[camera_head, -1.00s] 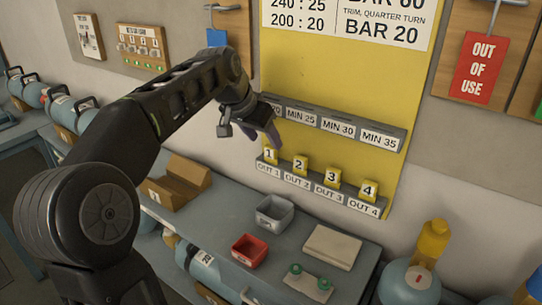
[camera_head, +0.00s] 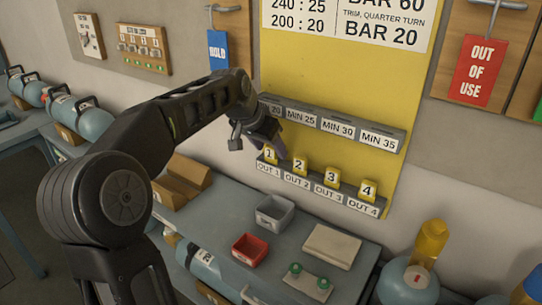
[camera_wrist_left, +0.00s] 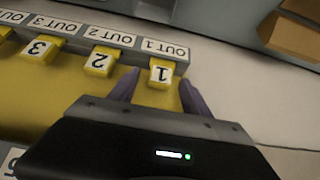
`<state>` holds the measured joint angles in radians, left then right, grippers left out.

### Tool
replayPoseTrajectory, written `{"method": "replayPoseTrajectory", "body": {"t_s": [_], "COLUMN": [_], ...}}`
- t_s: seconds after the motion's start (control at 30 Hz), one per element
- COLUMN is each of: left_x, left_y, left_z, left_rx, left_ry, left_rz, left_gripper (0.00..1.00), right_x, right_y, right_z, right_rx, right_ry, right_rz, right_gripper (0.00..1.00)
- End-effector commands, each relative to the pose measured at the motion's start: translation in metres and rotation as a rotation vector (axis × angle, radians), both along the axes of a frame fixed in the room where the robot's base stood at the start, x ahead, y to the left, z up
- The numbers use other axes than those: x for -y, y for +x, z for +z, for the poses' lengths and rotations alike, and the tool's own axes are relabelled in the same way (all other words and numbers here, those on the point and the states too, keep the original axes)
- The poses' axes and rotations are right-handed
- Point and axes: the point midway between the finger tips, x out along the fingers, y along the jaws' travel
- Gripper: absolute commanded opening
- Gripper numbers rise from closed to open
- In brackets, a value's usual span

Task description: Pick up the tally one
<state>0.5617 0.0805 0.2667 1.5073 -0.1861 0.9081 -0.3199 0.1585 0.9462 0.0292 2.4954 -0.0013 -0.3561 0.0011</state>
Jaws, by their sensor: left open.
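The tally one (camera_head: 269,155) is a small yellow tag with a black 1, in the OUT 1 place of the lower rack (camera_head: 325,190) on the yellow board. It also shows in the left wrist view (camera_wrist_left: 161,73), upside down. My left gripper (camera_head: 264,147) is open at this tally. In the wrist view its two purple fingers (camera_wrist_left: 156,92) stand on either side of the tag, with gaps that look small; I cannot tell whether they touch. Tallies two (camera_head: 300,164), three (camera_head: 333,177) and four (camera_head: 368,189) sit to its right in the head view. My right gripper is not in view.
An upper rack (camera_head: 338,128) marked MIN stands above the tallies. Below, the bench (camera_head: 218,212) holds a grey bin (camera_head: 274,213), a red bin (camera_head: 249,250) and a pale block (camera_head: 332,246). A blue HOLD tag (camera_head: 218,50) hangs behind my left arm.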

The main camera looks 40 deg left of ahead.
Motion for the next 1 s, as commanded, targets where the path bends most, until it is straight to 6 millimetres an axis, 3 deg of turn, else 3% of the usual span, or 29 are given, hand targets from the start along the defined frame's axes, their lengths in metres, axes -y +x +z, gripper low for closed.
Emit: {"method": "replayPoseTrajectory", "body": {"t_s": [0.27, 0.9, 1.0], "left_x": [0.0, 0.0, 0.0], "left_y": [-0.0002, -0.0001, -0.0001], "left_z": [0.0003, 0.0002, 0.0002], "left_rx": [0.0, 0.0, 0.0], "left_ry": [0.0, 0.0, 0.0], "left_rz": [0.0, 0.0, 0.0], "left_gripper": [0.56, 0.03, 0.0], "right_x": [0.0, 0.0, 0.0], "right_y": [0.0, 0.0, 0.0], "right_z": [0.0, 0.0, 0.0], "right_rx": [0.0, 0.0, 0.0], "right_ry": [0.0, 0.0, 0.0], "right_rz": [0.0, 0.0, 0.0], "right_gripper": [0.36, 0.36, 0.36]}}
